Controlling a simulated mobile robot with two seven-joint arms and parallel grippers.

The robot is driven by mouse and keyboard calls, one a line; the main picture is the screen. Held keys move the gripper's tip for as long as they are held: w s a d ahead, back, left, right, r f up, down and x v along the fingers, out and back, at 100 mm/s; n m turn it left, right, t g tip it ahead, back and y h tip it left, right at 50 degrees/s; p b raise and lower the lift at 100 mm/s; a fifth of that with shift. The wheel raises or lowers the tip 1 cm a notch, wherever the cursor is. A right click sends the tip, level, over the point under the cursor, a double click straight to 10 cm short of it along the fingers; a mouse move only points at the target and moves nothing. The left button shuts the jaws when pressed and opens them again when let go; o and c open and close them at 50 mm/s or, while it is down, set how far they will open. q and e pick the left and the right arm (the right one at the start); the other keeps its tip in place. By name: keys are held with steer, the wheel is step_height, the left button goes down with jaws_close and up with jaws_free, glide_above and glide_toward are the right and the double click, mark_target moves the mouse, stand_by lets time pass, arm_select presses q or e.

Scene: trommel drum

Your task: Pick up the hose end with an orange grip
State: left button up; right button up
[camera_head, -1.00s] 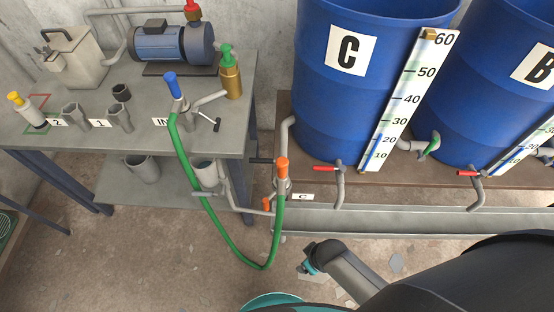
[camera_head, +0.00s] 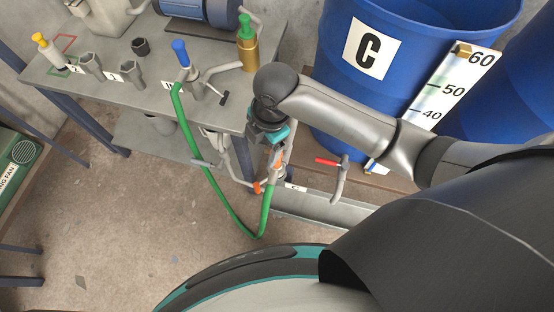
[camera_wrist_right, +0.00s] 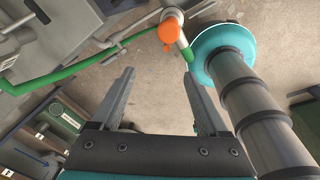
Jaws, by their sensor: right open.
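The green hose (camera_head: 215,200) hangs in a loop from the bench. Its blue-gripped end (camera_head: 181,52) stands upright at the bench edge. Its other end, with the orange grip (camera_wrist_right: 168,30), is at the port by the drum marked C; in the head view my right gripper mostly hides it. My right gripper (camera_head: 275,148) is above this end, pointing down. In the right wrist view the right gripper (camera_wrist_right: 165,95) is open with nothing between its fingers, and the orange grip lies beyond the fingertips, apart from them. My left gripper is not in view.
The grey bench (camera_head: 140,90) with a pump (camera_head: 205,10) and a brass bottle with a green top (camera_head: 248,45) is at left. The blue drum C (camera_head: 350,90) and a red-handled tap (camera_head: 330,162) are right of the gripper. A small orange part (camera_head: 257,188) sits below.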

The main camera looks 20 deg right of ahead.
steer(key=d+r+n, duration=0.1)
steer(key=w+d+n+h, duration=0.1)
steer(key=n, duration=0.1)
steer(key=shift+d+r+g, duration=0.25)
steer(key=shift+r+g, duration=0.05)
steer(key=shift+r, duration=0.05)
steer(key=shift+w+d+r+n, duration=0.15)
steer(key=shift+d+r+n, duration=0.05)
steer(key=shift+d+n, duration=0.2)
steer(key=shift+d+f, duration=0.1)
steer(key=b, duration=0.3)
glide_above(275, 169)
steer(key=w, duration=0.1)
steer(key=f, duration=1)
steer(key=shift+w+d, duration=0.1)
steer(key=shift+d, duration=0.2)
step_height(275, 169, down, 5)
steer(key=shift+b, duration=0.6)
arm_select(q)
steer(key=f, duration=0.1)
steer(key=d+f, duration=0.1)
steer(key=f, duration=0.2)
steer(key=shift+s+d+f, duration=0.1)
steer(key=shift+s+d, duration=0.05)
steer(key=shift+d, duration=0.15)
arm_select(e)
jaws_close()
